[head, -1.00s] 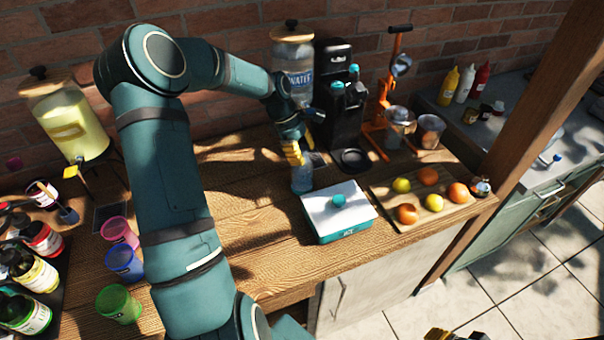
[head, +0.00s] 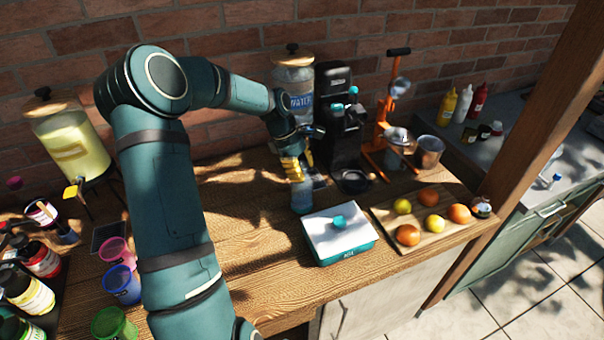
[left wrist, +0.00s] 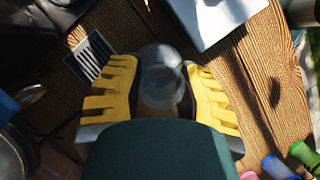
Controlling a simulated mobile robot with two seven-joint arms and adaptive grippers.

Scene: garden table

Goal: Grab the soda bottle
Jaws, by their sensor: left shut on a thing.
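The soda bottle (head: 302,198) is clear and bluish and stands upright on the wooden counter, left of the black soda machine (head: 340,140). My left gripper (head: 293,168), with yellow fingers, is around its upper part and shut on it. In the left wrist view the clear round bottle (left wrist: 162,82) sits between the two yellow fingers (left wrist: 160,95). The fingers hide part of the bottle in the head view. My right gripper is not in view.
A white and teal ice box (head: 340,250) stands just in front of the bottle. A fruit board (head: 385,222) is to the right. A water dispenser (head: 293,78) stands behind. Coloured cups (head: 122,285) are at left. The counter (head: 240,225) between cups and ice box is clear.

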